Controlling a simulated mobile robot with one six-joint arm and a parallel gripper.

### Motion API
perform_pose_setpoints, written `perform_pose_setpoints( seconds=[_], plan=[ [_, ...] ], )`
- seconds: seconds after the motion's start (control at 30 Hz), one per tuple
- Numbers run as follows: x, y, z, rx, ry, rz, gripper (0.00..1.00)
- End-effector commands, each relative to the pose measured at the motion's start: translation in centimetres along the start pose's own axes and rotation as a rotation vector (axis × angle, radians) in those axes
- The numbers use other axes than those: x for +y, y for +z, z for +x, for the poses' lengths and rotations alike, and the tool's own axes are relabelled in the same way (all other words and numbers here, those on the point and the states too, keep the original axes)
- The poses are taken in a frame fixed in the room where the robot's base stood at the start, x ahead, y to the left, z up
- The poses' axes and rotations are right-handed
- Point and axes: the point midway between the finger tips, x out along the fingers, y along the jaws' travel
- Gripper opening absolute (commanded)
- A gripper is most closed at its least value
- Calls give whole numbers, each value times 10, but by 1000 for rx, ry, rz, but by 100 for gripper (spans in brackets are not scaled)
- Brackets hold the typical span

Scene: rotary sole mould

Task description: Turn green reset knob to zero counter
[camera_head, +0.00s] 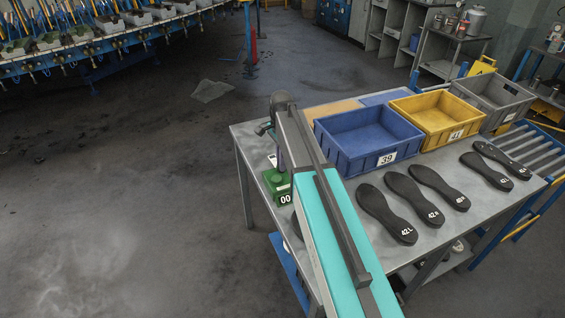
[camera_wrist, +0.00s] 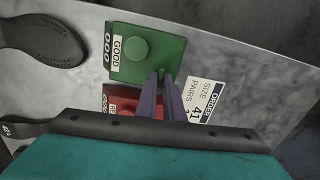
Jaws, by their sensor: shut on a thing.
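The green counter box (camera_wrist: 160,68) lies in the wrist view, with a GOOD label, a round green button on its face and a display that appears to read 000. In the head view the green counter (camera_head: 279,183) stands at the table's left edge, partly behind my arm. My gripper (camera_wrist: 161,75) has its two fingers close together at the box's lower right edge. It is shut on the green reset knob there, which the fingertips mostly hide. In the head view the fingers (camera_head: 284,152) point down just above the counter.
A red counter (camera_wrist: 120,99) sits beside the green one, partly behind my gripper. An order card (camera_wrist: 203,102) lies to the right. Blue (camera_head: 345,153), yellow (camera_head: 428,134) and grey (camera_head: 497,109) bins and several black soles (camera_head: 384,213) occupy the table.

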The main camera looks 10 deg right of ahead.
Motion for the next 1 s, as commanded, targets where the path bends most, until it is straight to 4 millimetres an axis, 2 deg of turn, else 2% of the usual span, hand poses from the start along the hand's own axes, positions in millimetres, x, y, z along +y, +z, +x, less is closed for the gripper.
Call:
perform_pose_setpoints(
  seconds=[0.23,0.67,0.7,0.8,1.0],
  plan=[
    [-3,-1,-2,4,-9,81,0],
    [-3,-1,-2,3,-9,96,0],
    [-3,-1,-2,3,-9,96,11],
    [-2,-1,-2,3,-7,95,27],
    [-1,0,-1,1,-4,94,27]
  ],
)
